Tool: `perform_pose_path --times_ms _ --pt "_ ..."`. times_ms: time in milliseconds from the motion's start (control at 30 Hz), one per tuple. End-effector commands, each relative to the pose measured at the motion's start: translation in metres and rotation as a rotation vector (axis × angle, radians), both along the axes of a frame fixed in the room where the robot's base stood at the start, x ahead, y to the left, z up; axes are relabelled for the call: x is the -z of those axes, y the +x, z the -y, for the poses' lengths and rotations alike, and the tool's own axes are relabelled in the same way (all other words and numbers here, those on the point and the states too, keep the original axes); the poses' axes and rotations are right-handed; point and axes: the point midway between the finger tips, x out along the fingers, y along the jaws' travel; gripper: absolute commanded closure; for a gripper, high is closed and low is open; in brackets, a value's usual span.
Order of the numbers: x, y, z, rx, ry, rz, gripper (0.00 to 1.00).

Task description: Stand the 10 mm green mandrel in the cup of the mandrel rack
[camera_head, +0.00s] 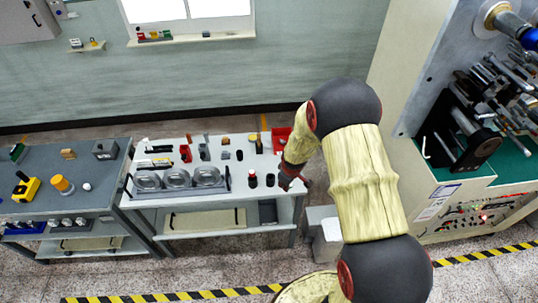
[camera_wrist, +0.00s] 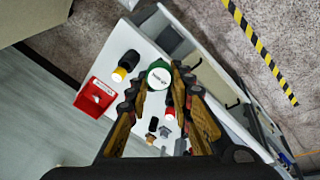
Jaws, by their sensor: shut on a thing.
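My gripper (camera_wrist: 160,88) is shut on a green round thing (camera_wrist: 159,75) with a white label on its end face, which I take to be the green mandrel. Only its end shows between the fingertips; the rest is hidden. In the head view my gripper (camera_head: 292,178) is over the right end of the white table (camera_head: 215,206), and the mandrel cannot be made out there. I cannot single out the mandrel rack or its cup in either view.
Dark cylinders (camera_head: 252,180) stand just left of my gripper. A black cylinder with a yellow band (camera_wrist: 126,64) and a red bin (camera_wrist: 97,97) show in the wrist view. A tray with three bowls (camera_head: 178,190) is on the table's left. A machine (camera_head: 440,120) stands right.

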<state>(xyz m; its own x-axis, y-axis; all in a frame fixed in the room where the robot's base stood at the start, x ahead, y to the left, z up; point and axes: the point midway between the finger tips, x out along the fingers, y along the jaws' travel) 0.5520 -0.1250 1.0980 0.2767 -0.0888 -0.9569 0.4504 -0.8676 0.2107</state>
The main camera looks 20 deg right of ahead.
Motion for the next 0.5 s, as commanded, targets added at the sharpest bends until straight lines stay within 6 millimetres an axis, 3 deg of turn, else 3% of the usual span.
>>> perform_pose_path --times_ms 267,500 --pt "0.004 -0.019 0.0 0.016 0.005 -0.043 1.0" --pt "0.009 -0.053 -0.002 0.04 0.013 -0.111 1.0"
